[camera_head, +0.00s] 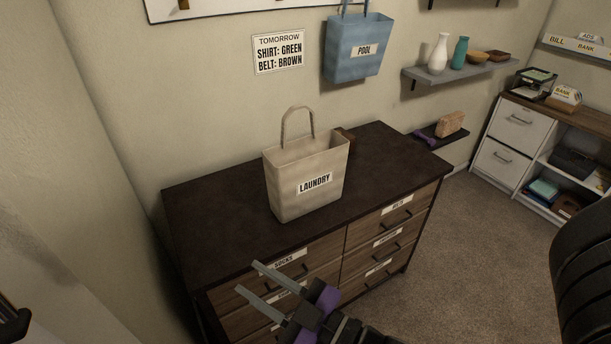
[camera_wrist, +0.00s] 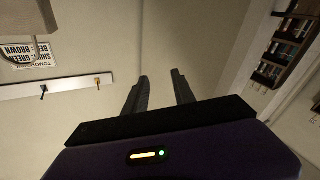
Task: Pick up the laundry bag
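The laundry bag (camera_head: 291,187) is a beige tote with a white LAUNDRY label and one raised loop handle (camera_head: 297,123). It stands upright on the dark top of the dresser (camera_head: 215,212). My gripper (camera_head: 247,276) is in front of the dresser, below and left of the bag in the head view, with its two grey fingers apart and nothing between them. In the wrist view the gripper's fingers (camera_wrist: 157,85) are also apart, pointing toward bare wall.
A small brown object (camera_head: 346,137) sits behind the bag. A blue POOL bag (camera_head: 352,62) hangs on the wall beside a TOMORROW sign (camera_head: 278,52). A grey shelf (camera_head: 459,73) holds vases and bowls. A white cabinet (camera_head: 512,142) stands right. Carpet (camera_head: 460,235) is clear between dresser and cabinet.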

